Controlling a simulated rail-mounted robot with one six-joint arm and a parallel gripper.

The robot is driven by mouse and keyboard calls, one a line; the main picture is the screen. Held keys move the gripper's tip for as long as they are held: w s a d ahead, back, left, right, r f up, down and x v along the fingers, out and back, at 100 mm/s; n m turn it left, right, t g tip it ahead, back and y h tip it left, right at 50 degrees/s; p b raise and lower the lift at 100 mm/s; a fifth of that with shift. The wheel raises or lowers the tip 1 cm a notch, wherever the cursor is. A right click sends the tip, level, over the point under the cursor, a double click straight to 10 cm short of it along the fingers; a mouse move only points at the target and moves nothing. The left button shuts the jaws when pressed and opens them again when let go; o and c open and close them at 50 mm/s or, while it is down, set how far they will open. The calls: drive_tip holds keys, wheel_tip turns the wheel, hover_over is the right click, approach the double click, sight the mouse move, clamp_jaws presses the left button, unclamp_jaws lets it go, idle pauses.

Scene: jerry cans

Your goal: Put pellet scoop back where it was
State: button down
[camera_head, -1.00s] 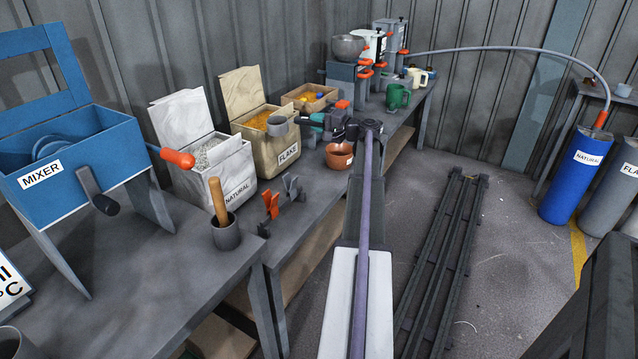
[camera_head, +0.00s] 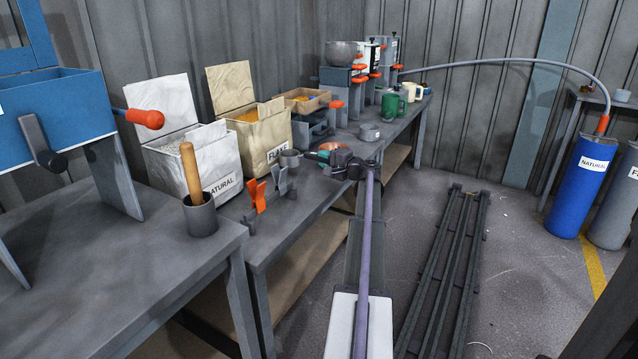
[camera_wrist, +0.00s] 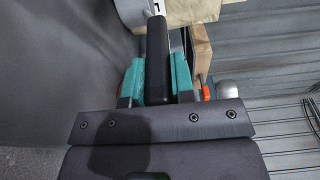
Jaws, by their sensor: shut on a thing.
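The pellet scoop, a small grey cup (camera_head: 290,159) with a dark handle, is in front of the FLAKE box, low over the bench. I cannot tell whether it touches the bench. My gripper (camera_head: 319,156), with teal fingers, is shut on the scoop's handle to the right of the cup. In the wrist view the black handle (camera_wrist: 157,60) stands between the teal fingers (camera_wrist: 157,82), and the grey cup (camera_wrist: 132,12) shows at the top edge, partly cut off. A terracotta bowl (camera_head: 329,146) is mostly hidden behind my gripper.
Orange and grey clips (camera_head: 257,195) stand left of the scoop. The NATURAL box (camera_head: 198,165) and FLAKE box (camera_head: 265,139) stand behind. A cup with a wooden-handled tool (camera_head: 201,215) is on the nearer table. A grey pot (camera_head: 369,132) and green mug (camera_head: 393,106) are farther along the bench.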

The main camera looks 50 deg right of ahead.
wheel_tip(320, 180, down, 4)
drive_tip(key=b, duration=0.3)
drive_tip(key=shift+f+b, duration=0.1)
drive_tip(key=shift+b, duration=0.3)
drive_tip(key=shift+r+p, duration=0.3)
drive_tip(key=shift+f, duration=0.25)
drive_tip(key=c, duration=1)
unclamp_jaws()
drive_tip(key=shift+r, duration=0.1)
drive_tip(key=shift+o, duration=0.2)
drive_tip(key=shift+s+r, duration=0.1)
drive_tip(key=shift+r, duration=0.15)
drive_tip(key=s, duration=1.1)
drive_tip(key=shift+s, duration=0.4)
drive_tip(key=shift+a+f, duration=0.1)
